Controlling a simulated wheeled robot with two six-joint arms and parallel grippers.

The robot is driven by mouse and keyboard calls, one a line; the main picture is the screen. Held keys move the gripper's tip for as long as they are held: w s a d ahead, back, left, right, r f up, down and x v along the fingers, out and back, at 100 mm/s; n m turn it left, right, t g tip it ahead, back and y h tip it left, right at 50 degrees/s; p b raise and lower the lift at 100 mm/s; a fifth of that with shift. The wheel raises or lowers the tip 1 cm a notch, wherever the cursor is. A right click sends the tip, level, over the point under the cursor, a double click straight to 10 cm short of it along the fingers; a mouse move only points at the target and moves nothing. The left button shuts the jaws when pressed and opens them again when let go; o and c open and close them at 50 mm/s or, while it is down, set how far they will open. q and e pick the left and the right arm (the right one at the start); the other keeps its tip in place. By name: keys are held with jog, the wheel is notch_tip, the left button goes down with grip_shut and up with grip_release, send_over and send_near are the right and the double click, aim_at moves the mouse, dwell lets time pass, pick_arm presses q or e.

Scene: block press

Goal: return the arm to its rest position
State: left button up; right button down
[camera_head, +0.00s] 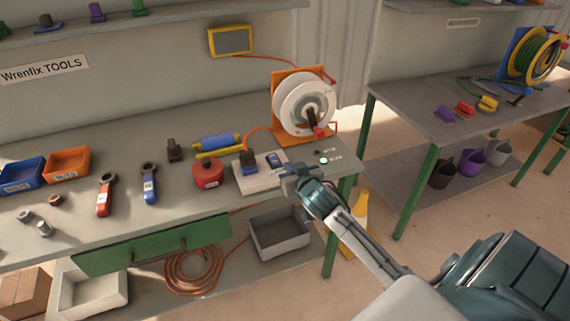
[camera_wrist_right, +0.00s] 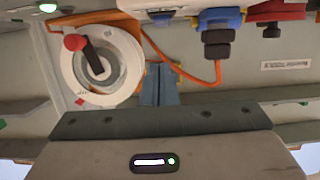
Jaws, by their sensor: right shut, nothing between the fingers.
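My right gripper (camera_head: 287,170) reaches in from the lower right, over the right end of the workbench (camera_head: 120,225). Its tips are close to the right edge of a pale plate (camera_head: 262,185); I cannot tell whether they touch it. In the wrist view the fingers (camera_wrist_right: 160,85) are together with nothing between them. The plate carries a blue and black plug (camera_head: 248,162) and a blue switch (camera_head: 274,160). My left gripper is not in view.
An orange-framed cable reel (camera_head: 302,103) stands behind the plate, its orange cable running to the plug. A red round object (camera_head: 208,173) and blue-handled tool (camera_head: 150,184) lie left. A grey bin (camera_head: 279,235) sits below. Open floor separates a second table (camera_head: 440,125).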

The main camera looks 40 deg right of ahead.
jog(key=shift+v, duration=0.8)
jog(key=s+f+g, duration=0.2)
jog(key=s+f, duration=0.2)
jog(key=f, duration=0.9)
jog(key=s+d+f+n+g, duration=0.15)
jog(key=s+f, duration=0.35)
jog(key=f, duration=0.8)
jog(key=s+f+g, duration=0.3)
jog(key=s+f, duration=0.1)
jog(key=f, duration=0.8)
jog(key=s+a+f+g+y, duration=0.1)
jog(key=s+a+f+g, duration=0.1)
jog(key=s+f, duration=0.75)
jog(key=s+a+f+g+y, duration=0.1)
jog(key=s+a+f+g, duration=0.15)
jog(key=s+f, duration=0.65)
jog(key=s+a+f+g, duration=0.1)
jog(key=s+a+f, duration=0.1)
jog(key=s, duration=0.7)
jog(key=s+a+f+n+g, duration=0.1)
jog(key=s+a+f, duration=0.2)
jog(key=s, duration=0.7)
jog(key=shift+a+y, duration=0.3)
jog(key=shift+a, duration=0.15)
